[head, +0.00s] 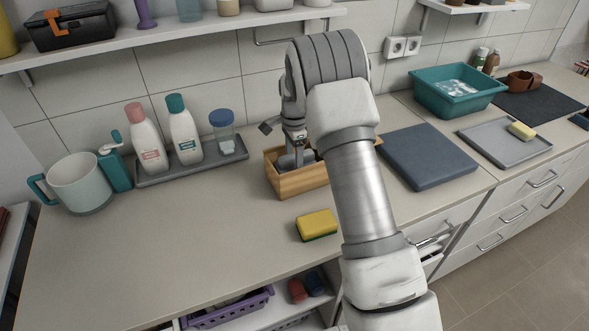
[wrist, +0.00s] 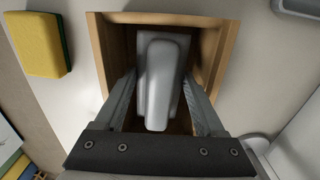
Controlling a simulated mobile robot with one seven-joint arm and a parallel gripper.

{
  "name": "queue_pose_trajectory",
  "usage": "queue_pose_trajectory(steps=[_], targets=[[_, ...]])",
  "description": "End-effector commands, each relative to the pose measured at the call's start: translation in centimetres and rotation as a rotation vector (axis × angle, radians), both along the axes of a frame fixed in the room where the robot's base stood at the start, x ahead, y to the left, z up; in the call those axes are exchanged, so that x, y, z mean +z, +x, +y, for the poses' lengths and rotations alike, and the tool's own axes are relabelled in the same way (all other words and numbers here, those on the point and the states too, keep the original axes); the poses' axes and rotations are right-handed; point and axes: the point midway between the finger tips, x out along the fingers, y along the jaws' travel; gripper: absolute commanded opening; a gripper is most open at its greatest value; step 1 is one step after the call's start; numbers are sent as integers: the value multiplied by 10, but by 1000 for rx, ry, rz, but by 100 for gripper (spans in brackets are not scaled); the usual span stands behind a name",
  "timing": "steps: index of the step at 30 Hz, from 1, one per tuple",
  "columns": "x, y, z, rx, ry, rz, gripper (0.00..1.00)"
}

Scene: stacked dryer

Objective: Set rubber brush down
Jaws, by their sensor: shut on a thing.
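The rubber brush (wrist: 163,75) is a grey, rounded block with a narrower raised part. It is inside a wooden box (wrist: 226,50), which also stands on the counter in the head view (head: 300,183). My gripper (wrist: 160,92) reaches down into the box from above, shut on the brush with one finger on each side. In the head view my gripper (head: 293,146) is partly hidden by my arm, and the brush shows only as a grey patch in the box. I cannot tell whether the brush touches the box floor.
A yellow-green sponge (head: 317,225) lies in front of the box. A grey tray (head: 192,162) with bottles and a jar stands left. A dark blue board (head: 428,156) lies right. A shelf (head: 165,40) overhangs the back. The counter's front left is clear.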

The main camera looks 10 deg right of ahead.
Motion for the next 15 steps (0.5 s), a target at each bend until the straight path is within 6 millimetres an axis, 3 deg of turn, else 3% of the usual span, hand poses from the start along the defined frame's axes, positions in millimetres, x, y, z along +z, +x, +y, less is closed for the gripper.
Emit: queue_pose_trajectory(steps=[9,15], targets=[[-37,0,0,1,1,1,27],[-38,0,0,0,0,-1,27]])
